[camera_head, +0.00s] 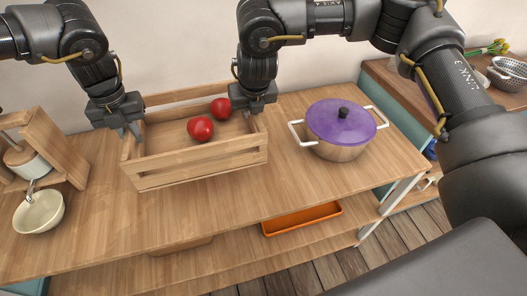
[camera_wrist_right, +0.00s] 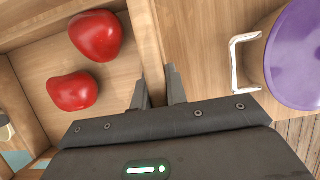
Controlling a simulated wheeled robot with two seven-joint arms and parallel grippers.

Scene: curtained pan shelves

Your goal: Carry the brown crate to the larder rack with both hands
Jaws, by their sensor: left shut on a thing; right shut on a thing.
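The brown crate (camera_head: 200,170) is a slatted wooden box on the wooden worktop in the head view, with two red apples (camera_head: 200,129) inside. My left gripper (camera_head: 131,132) is shut on the crate's left end wall. My right gripper (camera_head: 257,110) is shut on the right end wall. In the right wrist view the fingers of the right gripper (camera_wrist_right: 158,88) straddle the crate's end wall (camera_wrist_right: 146,40), with the apples (camera_wrist_right: 96,37) to the left. Whether the crate touches the worktop is hard to tell. No larder rack can be made out for sure.
A pot with a purple lid (camera_head: 341,122) stands close to the crate's right. A wooden stand (camera_head: 45,150) and a cream bowl (camera_head: 39,212) are at the left. An orange tray (camera_head: 301,218) lies on the lower shelf. Another counter (camera_head: 400,85) holds a colander (camera_head: 508,73).

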